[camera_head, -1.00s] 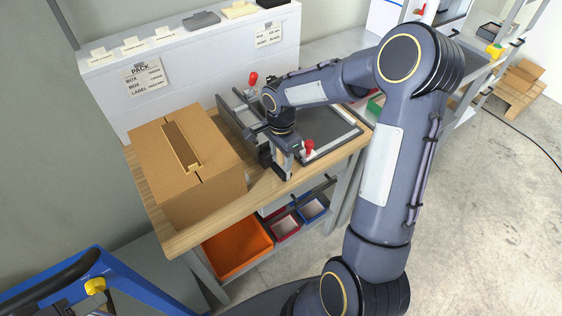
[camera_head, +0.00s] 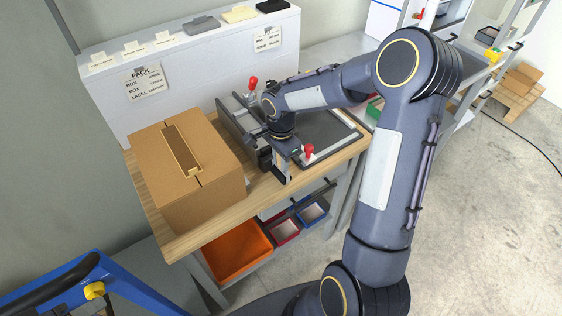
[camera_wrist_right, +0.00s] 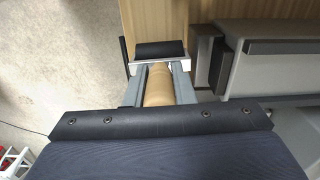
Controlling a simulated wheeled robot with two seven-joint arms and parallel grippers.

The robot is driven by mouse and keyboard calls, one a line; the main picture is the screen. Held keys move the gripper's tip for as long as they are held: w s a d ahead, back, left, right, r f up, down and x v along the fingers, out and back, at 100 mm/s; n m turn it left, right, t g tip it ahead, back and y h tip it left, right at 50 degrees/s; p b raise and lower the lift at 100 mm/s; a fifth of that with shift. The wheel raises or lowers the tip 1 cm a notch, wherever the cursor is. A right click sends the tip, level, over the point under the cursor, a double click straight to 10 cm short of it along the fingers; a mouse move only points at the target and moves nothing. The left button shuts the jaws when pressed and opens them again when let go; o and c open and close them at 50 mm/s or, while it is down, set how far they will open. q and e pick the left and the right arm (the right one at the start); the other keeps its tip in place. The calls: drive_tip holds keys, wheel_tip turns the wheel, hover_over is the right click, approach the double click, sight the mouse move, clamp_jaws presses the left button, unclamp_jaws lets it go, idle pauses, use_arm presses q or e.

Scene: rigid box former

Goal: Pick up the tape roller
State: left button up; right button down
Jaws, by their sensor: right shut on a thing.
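The tape roller (camera_wrist_right: 158,88) shows in the right wrist view as a tan roll with a black block and a pale metal bracket at its far end. My right gripper (camera_wrist_right: 157,72) is shut on it, with a grey finger on each side of the roll. The gripper and arm hide most of the roller there. My left gripper is not in view.
An orange bin (camera_head: 238,252) and smaller bins sit under the bench (camera_head: 185,243). A white shelf (camera_head: 200,65) stands behind.

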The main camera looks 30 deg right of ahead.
drive_tip(key=shift+r, duration=0.45)
wheel_tip(320, 180, up, 2)
drive_tip(key=shift+s+r+b, duration=0.1)
drive_tip(key=shift+r+b, duration=0.1)
drive_tip(key=shift+b, duration=0.1)
drive_tip(key=s+a+r+b, duration=0.3)
drive_tip(key=s+a+r, duration=0.2)
drive_tip(key=s+r, duration=0.4)
drive_tip(key=s, duration=0.3)
drive_tip(key=shift+s+a+r, duration=0.2)
drive_tip(key=shift+s+r, duration=0.05)
drive_tip(key=shift+s, duration=0.15)
drive_tip(key=shift+w, duration=0.15)
